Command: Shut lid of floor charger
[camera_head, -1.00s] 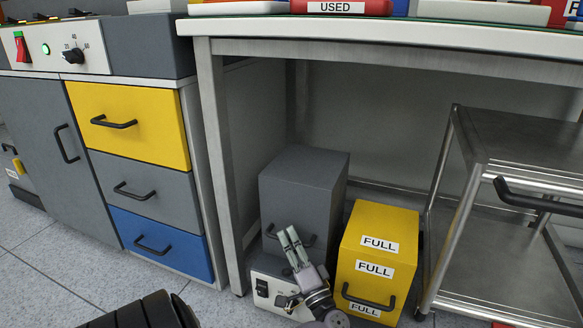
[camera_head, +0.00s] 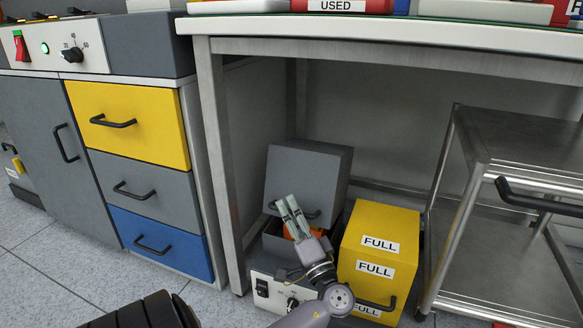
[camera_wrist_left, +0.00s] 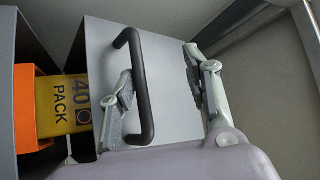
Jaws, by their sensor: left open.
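The floor charger (camera_head: 262,290) is a low box with a white front, a switch and a knob, under the workbench. Its grey box-shaped lid (camera_head: 315,180) is tilted up and back, leaving a gap where orange shows inside. My left gripper (camera_head: 286,203) is at the lid's dark handle (camera_head: 316,214). In the left wrist view the handle (camera_wrist_left: 146,85) lies between my two open fingers (camera_wrist_left: 160,80), one of them inside its loop. A yellow pack (camera_wrist_left: 70,103) marked 40 shows in an orange holder (camera_wrist_left: 30,100) beside the lid. My right gripper is not in view.
A yellow box (camera_head: 388,225) marked FULL stands close on the right of the charger. A steel cart (camera_head: 475,200) is further right. The bench leg (camera_head: 218,160) and a drawer cabinet (camera_head: 140,190) stand on the left. Bare floor (camera_head: 45,280) lies at the lower left.

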